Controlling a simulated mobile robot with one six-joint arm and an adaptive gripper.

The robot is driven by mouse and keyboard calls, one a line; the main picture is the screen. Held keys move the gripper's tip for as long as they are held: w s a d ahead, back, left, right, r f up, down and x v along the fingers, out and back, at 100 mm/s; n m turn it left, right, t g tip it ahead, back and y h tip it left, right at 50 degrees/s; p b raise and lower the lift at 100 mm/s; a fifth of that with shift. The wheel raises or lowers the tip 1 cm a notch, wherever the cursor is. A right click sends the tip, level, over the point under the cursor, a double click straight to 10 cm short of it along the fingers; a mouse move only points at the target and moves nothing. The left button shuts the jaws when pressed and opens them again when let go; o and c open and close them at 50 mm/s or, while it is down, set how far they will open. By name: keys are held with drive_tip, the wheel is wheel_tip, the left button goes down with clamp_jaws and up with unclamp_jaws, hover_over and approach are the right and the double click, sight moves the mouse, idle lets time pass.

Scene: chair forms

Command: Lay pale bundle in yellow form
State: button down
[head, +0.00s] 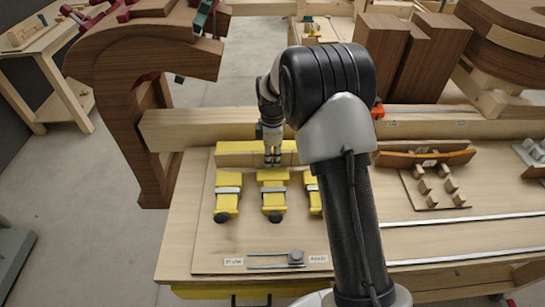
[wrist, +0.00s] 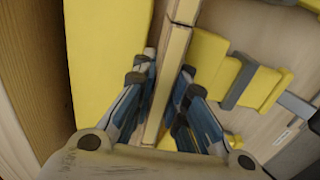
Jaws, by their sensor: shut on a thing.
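The yellow form (head: 231,147) lies at the left of the bench board, with a long back block and several yellow clamp blocks (head: 273,199) in front. In the wrist view its back block (wrist: 97,60) is left of my jaws and clamp blocks (wrist: 207,58) are to the right. My gripper (head: 272,162) points down over the middle of the form. It is shut on the pale bundle (wrist: 172,70), a narrow strip running between back block and clamps. The bundle also shows in the head view (head: 238,160). I cannot tell whether it touches the form's floor.
My arm hides part of the right clamp and board. A tool (head: 295,258) lies between two labels near the front. A curved brown piece on a form (head: 425,158) and a pegged board (head: 433,186) are at right. A large dark wooden piece (head: 130,80) stands at left.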

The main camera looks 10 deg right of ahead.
drive_tip(key=shift+f, duration=0.45)
drive_tip(key=shift+f, duration=0.1)
drive_tip(key=c, duration=1.6)
unclamp_jaws()
